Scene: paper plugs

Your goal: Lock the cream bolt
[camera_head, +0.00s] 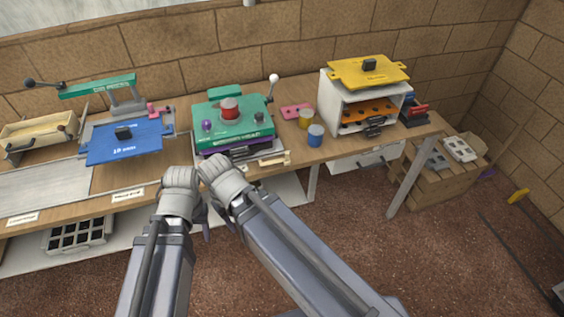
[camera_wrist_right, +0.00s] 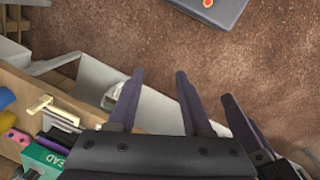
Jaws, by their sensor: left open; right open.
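The cream bolt (camera_head: 274,160) is a small bar with an upright knob on the front of the green-topped press (camera_head: 240,122), at the table's front edge. In the right wrist view the cream bolt (camera_wrist_right: 42,104) shows at the left, well away from the fingers. My right gripper (camera_wrist_right: 160,72) is open and empty over the floor. My left gripper (camera_head: 205,227) is low in front of the table, mostly hidden by my arms, with dark fingers showing. A dark finger at the right of the wrist view (camera_wrist_right: 245,130) appears to be the left gripper's. Neither touches the bolt.
A blue press (camera_head: 124,140) stands left of the green one. A wooden crate (camera_head: 440,180) stands on the floor.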

